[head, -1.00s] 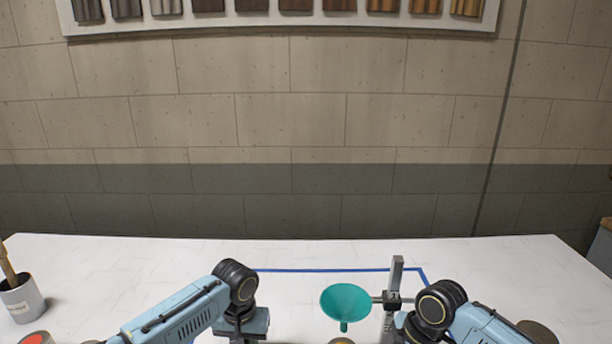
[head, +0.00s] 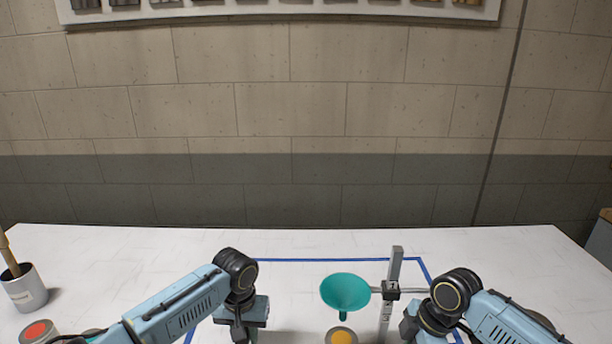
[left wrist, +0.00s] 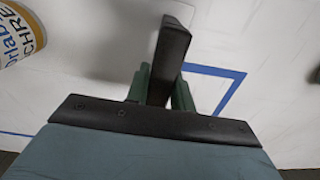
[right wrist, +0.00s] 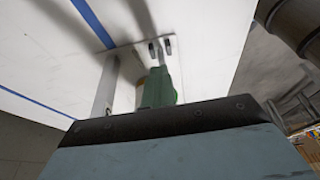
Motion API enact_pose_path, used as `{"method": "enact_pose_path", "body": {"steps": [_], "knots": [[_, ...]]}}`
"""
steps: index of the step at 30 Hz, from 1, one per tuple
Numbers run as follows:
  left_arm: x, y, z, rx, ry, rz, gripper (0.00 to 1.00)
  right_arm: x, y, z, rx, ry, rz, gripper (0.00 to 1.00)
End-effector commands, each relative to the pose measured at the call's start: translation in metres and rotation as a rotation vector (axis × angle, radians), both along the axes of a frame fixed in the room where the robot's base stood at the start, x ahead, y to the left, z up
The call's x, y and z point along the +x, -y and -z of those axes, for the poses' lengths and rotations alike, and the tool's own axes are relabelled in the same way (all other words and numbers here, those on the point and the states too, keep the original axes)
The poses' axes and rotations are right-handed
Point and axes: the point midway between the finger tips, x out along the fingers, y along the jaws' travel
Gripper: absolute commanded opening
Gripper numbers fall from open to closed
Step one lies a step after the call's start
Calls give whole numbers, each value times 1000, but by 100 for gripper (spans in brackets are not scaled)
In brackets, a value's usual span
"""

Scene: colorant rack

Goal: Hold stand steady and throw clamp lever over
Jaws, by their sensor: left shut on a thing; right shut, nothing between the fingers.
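The stand's grey upright post (head: 393,280) rises at the right of the blue-taped area, with a dark clamp (head: 390,290) on it. A teal funnel (head: 345,291) is held out to the post's left. My left gripper (head: 241,335) is well left of the stand; in the left wrist view its green fingers (left wrist: 162,92) are shut on a dark flat bar (left wrist: 170,50), whose identity I cannot tell. My right gripper (right wrist: 158,88) is shut and empty, just right of the post; the post (right wrist: 105,85) also shows in the right wrist view. The clamp lever cannot be made out clearly.
A can with a yellow top (head: 341,337) stands below the funnel. A red-topped can (head: 40,331) and a cup with a brush (head: 24,288) stand at the left. A labelled can (left wrist: 18,35) shows in the left wrist view. The table's back is clear.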

Motion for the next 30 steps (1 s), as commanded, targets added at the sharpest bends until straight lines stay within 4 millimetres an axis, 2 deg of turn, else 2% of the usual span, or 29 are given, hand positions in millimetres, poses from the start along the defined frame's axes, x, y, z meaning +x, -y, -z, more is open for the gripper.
{"method": "enact_pose_path", "body": {"steps": [11,24,30], "knots": [[-1,1,1,-2,-1,0,0,0,3,1,-2,-2,2,0],[0,0,0,-1,-1,-1,0,-1,22,0,-3,-1,3,0],[0,0,0,-1,-1,-1,0,-2,22,0,-2,-1,2,0]]}}
